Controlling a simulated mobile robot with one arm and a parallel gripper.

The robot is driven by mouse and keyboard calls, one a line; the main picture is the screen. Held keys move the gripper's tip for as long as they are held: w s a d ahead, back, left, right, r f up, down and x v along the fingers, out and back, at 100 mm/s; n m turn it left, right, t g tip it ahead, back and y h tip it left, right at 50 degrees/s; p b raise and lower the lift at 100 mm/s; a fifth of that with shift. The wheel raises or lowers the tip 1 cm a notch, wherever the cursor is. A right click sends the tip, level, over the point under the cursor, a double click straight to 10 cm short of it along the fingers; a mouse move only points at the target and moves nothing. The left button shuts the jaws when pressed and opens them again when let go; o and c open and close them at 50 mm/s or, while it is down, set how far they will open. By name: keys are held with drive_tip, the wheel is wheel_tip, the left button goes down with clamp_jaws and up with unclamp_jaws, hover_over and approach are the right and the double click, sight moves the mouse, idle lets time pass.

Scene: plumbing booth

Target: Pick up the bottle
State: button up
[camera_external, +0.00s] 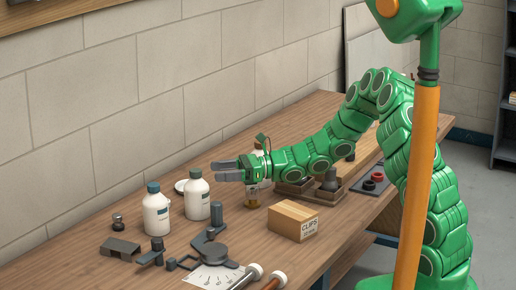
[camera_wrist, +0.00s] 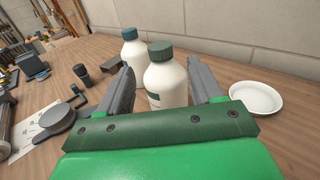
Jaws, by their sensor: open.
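Two white bottles stand upright on the wooden bench. The nearer one, with a dark green cap (camera_external: 197,195), shows in the wrist view (camera_wrist: 166,82) between my gripper's fingers, apparently just beyond them. The other, with a blue cap (camera_external: 156,212), stands to its left and farther off in the wrist view (camera_wrist: 134,50). My gripper (camera_external: 217,170) is open and empty, held sideways above the bench, its tips pointing toward the green-capped bottle. In the wrist view, my gripper (camera_wrist: 162,68) hides that bottle's base. I see no contact.
A white dish (camera_wrist: 256,97) lies right of the green-capped bottle in the wrist view. A clips box (camera_external: 293,220), a round grey gauge-like part (camera_external: 214,253) and several dark fittings are on the bench (camera_external: 95,218). A block wall (camera_external: 145,120) runs behind.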

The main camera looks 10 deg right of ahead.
sight(196, 170)
drive_tip(key=a, duration=0.6)
drive_tip(key=shift+a, duration=0.95)
drive_tip(key=shift+c, duration=0.2)
drive_tip(key=shift+m, duration=0.3)
clamp_jaws()
